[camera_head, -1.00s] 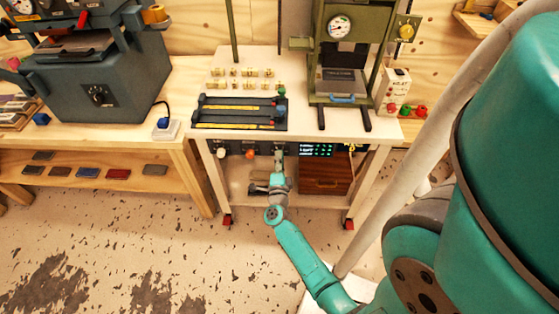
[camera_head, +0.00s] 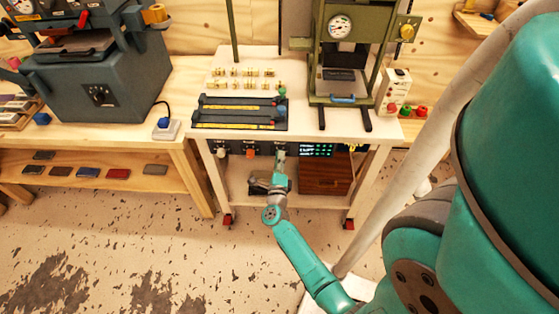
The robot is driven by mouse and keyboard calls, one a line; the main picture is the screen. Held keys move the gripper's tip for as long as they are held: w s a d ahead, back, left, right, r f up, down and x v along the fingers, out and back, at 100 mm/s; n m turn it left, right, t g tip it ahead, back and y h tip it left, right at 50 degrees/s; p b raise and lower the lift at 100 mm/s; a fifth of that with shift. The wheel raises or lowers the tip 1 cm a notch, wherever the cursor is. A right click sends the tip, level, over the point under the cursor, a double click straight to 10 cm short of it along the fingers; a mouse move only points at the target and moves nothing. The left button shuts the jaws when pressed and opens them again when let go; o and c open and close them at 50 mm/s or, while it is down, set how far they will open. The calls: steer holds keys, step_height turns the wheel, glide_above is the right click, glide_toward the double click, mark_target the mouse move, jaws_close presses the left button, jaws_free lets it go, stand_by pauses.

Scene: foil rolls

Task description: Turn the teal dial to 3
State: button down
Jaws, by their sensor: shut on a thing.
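My gripper (camera_head: 280,159) reaches the dark control panel (camera_head: 235,148) under the front edge of the white table, right of the orange knob. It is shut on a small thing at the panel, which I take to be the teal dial. The dial is almost wholly hidden by the gripper, so its pointer and numbers cannot be read. A white knob (camera_head: 221,152) and an orange knob (camera_head: 250,153) sit to its left on the panel. A lit display with green marks (camera_head: 316,150) is to its right.
A brown wooden box (camera_head: 325,180) stands on the shelf below the panel. On the table are a black tray with rods (camera_head: 240,113), several brass pieces (camera_head: 243,77) and a green press (camera_head: 345,99). The floor in front is open.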

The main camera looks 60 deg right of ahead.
steer(key=c, duration=0.8)
jaws_free()
steer(key=shift+c, duration=0.2)
steer(key=v, duration=1.2)
steer(key=s+a+r+n+t+y, duration=0.2)
steer(key=s+a+r+n+y, duration=0.3)
steer(key=a+n, duration=0.4)
steer(key=s+a+r+n+t+y, duration=0.3)
steer(key=s+a+r+n+y, duration=0.3)
steer(key=a+n, duration=0.4)
steer(key=s+a+r+n+t+y, duration=0.2)
steer(key=s+a+r+n+y, duration=0.4)
steer(key=a+n, duration=0.4)
steer(key=s+r+n, duration=0.1)
steer(key=s+n, duration=0.1)
steer(key=n, duration=0.3)
steer(key=shift+s+n+t, duration=0.15)
steer(key=shift+n+t, duration=0.25)
